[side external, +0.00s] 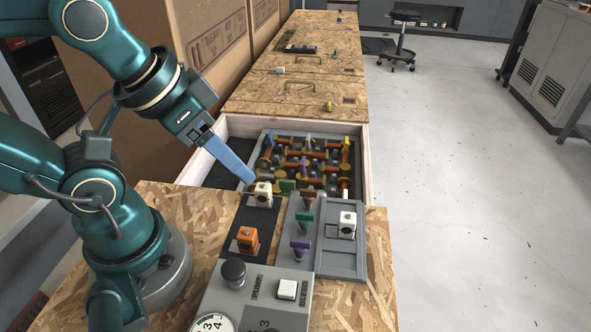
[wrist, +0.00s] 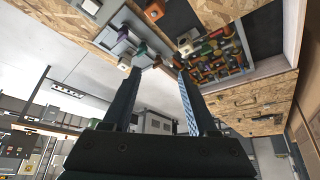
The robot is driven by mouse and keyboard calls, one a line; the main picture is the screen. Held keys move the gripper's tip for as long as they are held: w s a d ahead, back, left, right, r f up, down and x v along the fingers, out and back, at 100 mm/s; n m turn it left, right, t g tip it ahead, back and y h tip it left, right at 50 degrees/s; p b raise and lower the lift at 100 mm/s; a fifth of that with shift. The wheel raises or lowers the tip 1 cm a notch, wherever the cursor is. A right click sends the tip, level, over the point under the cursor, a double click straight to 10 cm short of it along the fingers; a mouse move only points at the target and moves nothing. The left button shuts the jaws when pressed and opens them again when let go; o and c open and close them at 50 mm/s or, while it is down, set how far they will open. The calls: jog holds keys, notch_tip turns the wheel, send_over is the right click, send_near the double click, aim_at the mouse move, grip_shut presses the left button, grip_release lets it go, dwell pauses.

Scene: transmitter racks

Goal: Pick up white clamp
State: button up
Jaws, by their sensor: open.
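My gripper (side external: 250,182) is open, its blue finger pointing down beside the near left corner of the rack tray. In the wrist view my gripper (wrist: 157,72) has its two fingers apart with nothing between them. A small white piece (side external: 345,186) stands at the right side of the rack; I cannot tell for sure that it is the white clamp. A white block (side external: 264,195) on the black mat is close to my fingertip; it also shows in the wrist view (wrist: 185,47). Another white block (side external: 347,225) sits on the grey tray at right.
The rack (side external: 268,137) holds orange pipes and several coloured clamps inside a wooden-walled recess. An orange block (side external: 247,240) stands on the black mat. Brown (side external: 308,199), green (side external: 304,223) and purple (side external: 300,249) clamps stand on a grey strip. A control box (side external: 262,295) is in front.

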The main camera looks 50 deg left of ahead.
jog(key=shift+o, duration=0.7)
